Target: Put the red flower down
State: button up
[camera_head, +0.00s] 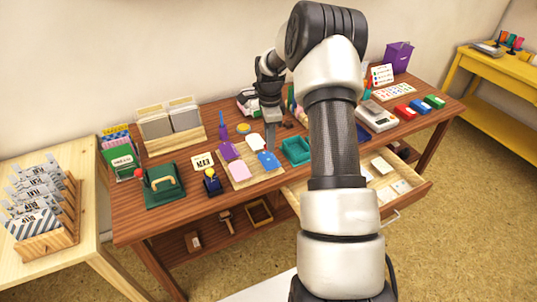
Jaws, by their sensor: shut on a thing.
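My gripper (271,140) reaches down over the middle of the brown table (215,215), beside the cards and the blue piece (268,160). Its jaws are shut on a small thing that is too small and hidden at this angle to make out. I cannot pick out a red flower anywhere in the camera_head view. Whether the held thing touches the table or cards is also unclear.
A green tray (297,151) lies right of the gripper. Purple and pink pieces (239,171) lie left of it. A green press (164,186) stands farther left. An open drawer (418,188) juts from the table front. My arm hides part of the table.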

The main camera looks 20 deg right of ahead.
aim_at(269, 160)
jog(key=shift+f, duration=2.7)
jog(key=shift+f+b, duration=0.25)
jog(key=shift+b, duration=0.1)
jog(key=o, duration=1)
jog(key=shift+r, duration=0.1)
jog(key=shift+r, duration=0.1)
